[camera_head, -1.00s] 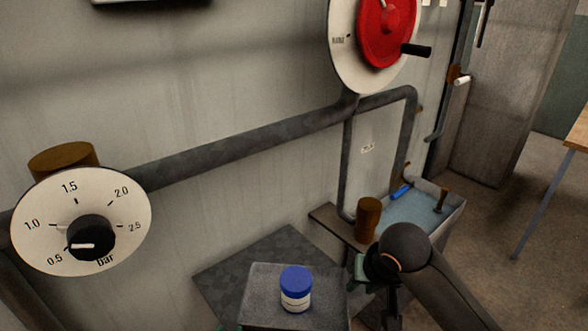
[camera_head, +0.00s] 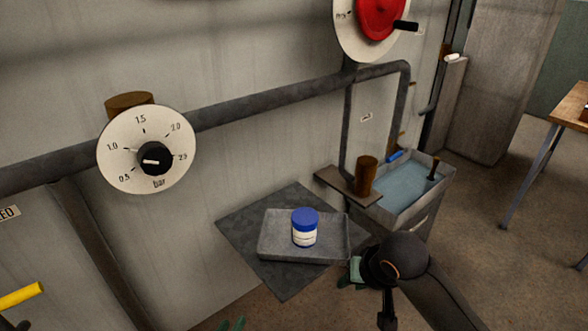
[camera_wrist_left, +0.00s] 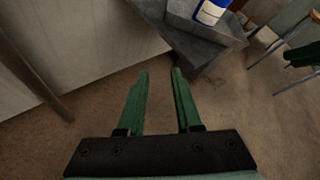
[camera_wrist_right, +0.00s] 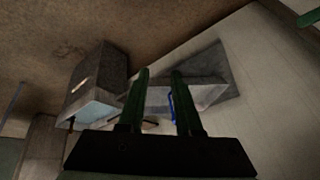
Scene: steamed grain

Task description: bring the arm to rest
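My right gripper (camera_head: 346,277) has green fingers and sits just right of and below the grey tray in the head view. In the right wrist view its two fingers (camera_wrist_right: 160,72) are apart with nothing between them. My left gripper shows only as green tips (camera_head: 232,323) at the bottom edge of the head view. In the left wrist view its fingers (camera_wrist_left: 160,72) are apart and empty, pointing at a shelf edge and the floor. A white jar with a blue lid (camera_head: 304,229) stands upright on the tray (camera_head: 275,246), clear of both grippers.
The tray rests on a dark wall shelf (camera_head: 240,225). A water-filled basin (camera_head: 405,190) stands to the right. A pressure dial (camera_head: 118,170), a grey pipe (camera_head: 270,106) and a red handwheel (camera_head: 380,15) are on the wall. A wooden table (camera_head: 570,105) stands far right, with open floor before it.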

